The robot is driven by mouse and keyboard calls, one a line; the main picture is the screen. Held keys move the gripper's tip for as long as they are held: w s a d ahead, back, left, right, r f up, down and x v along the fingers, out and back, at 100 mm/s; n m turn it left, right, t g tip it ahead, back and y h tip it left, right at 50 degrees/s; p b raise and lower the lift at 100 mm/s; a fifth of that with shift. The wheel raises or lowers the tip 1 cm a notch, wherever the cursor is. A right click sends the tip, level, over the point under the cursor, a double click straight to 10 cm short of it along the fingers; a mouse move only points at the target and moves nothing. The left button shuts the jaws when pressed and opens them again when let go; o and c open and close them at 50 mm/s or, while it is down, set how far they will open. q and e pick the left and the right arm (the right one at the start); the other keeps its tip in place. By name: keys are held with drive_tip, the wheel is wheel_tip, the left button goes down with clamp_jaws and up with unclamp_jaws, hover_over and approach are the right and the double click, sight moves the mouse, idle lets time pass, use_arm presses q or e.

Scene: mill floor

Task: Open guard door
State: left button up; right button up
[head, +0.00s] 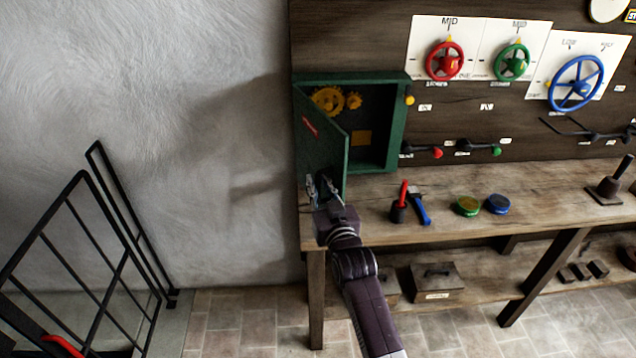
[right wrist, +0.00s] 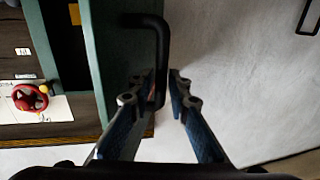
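The guard door (head: 328,150) is a dark green panel with a red label, on the left side of a green guard box (head: 391,130). My right gripper (head: 326,190) is at the door's lower outer part. In the right wrist view the black bar handle (right wrist: 155,22) runs down between the fingertips of the right gripper (right wrist: 161,88). The fingers are apart around the handle, with a narrow gap showing at the right finger. The green door (right wrist: 122,50) is beside the left finger. My left gripper is not in view.
Yellow gears (head: 328,99) show inside the box. A black railing (head: 80,250) stands at left. Wall is clear left of the door.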

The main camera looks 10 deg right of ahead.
drive_tip(key=s, duration=1.2)
drive_tip(key=shift+d, duration=0.25)
